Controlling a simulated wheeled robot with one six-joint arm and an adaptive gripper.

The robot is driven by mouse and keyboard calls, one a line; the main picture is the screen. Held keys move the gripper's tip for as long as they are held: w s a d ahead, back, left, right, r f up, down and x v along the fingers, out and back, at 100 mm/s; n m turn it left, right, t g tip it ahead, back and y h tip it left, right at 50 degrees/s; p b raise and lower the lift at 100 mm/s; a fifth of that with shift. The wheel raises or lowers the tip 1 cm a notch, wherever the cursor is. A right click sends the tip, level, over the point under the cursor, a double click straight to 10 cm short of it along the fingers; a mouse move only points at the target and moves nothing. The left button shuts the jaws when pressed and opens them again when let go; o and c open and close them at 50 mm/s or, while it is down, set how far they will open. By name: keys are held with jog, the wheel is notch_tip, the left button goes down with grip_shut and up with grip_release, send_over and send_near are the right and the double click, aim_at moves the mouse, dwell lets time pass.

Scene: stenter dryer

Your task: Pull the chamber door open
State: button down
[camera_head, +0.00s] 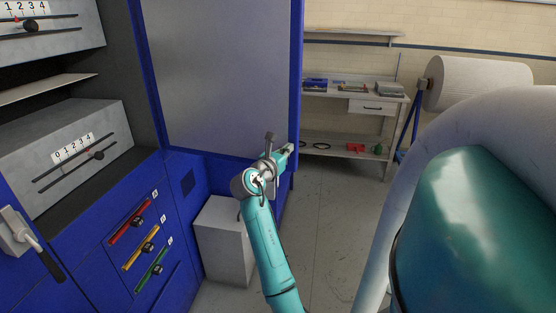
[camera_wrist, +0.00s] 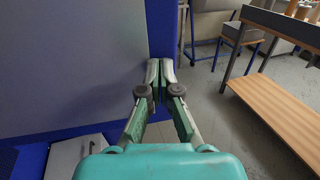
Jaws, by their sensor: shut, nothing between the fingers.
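The chamber door appears to be the large grey panel (camera_head: 225,75) with a blue frame, in the middle of the head view. In the wrist view the grey panel (camera_wrist: 70,60) fills the left side, with its blue edge running down to my fingertips. I cannot tell how far the door stands open. My gripper (camera_head: 288,150) is at the lower part of the panel's right blue edge. In the wrist view my gripper (camera_wrist: 160,68) has its fingertips together and empty, close to that edge. Whether they touch it is unclear. No door handle can be made out near them.
A blue machine front with slider scales (camera_head: 85,155) and coloured gauges (camera_head: 140,245) stands at left. A pale box (camera_head: 222,240) stands below the panel. A shelf unit (camera_head: 345,150) and a white roll (camera_head: 480,82) are behind at right. A wooden bench (camera_wrist: 285,110) stands right; floor between is clear.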

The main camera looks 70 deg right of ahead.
jog(key=shift+w+x, duration=0.2)
jog(key=shift+x, duration=0.8)
jog(key=shift+w+x, duration=0.2)
jog(key=shift+x, duration=0.75)
